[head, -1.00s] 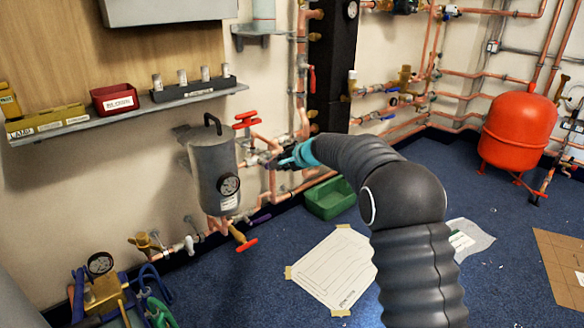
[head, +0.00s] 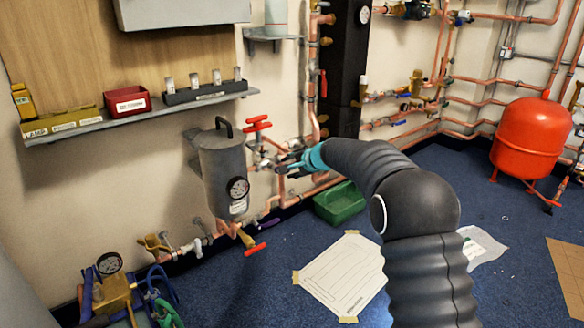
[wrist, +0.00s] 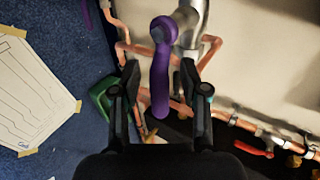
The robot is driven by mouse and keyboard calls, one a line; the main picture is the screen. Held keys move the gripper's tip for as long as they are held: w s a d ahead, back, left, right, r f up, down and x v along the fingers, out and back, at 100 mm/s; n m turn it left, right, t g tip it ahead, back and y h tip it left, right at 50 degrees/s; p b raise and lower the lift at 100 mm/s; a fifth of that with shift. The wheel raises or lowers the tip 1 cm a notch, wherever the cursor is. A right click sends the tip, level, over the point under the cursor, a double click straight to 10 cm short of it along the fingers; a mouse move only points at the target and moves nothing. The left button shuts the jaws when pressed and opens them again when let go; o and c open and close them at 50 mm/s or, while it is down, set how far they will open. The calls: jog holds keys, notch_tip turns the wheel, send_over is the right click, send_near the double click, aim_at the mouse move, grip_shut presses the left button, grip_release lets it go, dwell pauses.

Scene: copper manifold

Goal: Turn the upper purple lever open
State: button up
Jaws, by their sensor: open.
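The upper purple lever (wrist: 161,85) shows in the wrist view as a long purple handle with a rounded end, hanging from a metal valve body (wrist: 190,22). My gripper (head: 287,165) is open, with one black finger on each side of the lever. I see gaps between the fingers and the handle. In the head view my gripper is at the pipework just right of the grey cylinder, and I cannot make out the upper lever there. A lower purple lever (head: 268,223) shows near the floor.
The grey cylinder (head: 222,165) with a gauge stands close left of my gripper. Red-handled valves (head: 257,123) are just above it. A green bin (head: 340,203) and a taped paper sheet (head: 345,272) lie on the blue floor. A red tank (head: 530,135) stands at right.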

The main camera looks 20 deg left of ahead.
jog(key=v, duration=1.2)
jog(key=s+d+f+n+g+h, duration=0.2)
jog(key=s+d+f, duration=0.2)
jog(key=s, duration=0.2)
jog(key=s+d+f+n+g+h, duration=0.1)
jog(key=s+d+f+n+g, duration=0.2)
jog(key=s, duration=0.4)
jog(key=s+d+r+t+h+p, duration=0.1)
jog(key=s+d+r+h+p, duration=0.1)
jog(key=s+d+r, duration=0.3)
jog(key=s+d+r+n+t+h+p, duration=0.1)
jog(key=s+d+r+p, duration=0.3)
jog(key=s+d, duration=0.8)
jog(key=s+d+r+n+t+h+p, duration=0.1)
jog(key=s+d+r+t+h+p, duration=0.1)
jog(key=s+d+r, duration=0.3)
jog(key=s+d+h+p, duration=0.1)
jog(key=s+d, duration=0.3)
jog(key=s, duration=0.4)
jog(key=shift+d+r, duration=0.35)
jog(key=shift+r, duration=0.05)
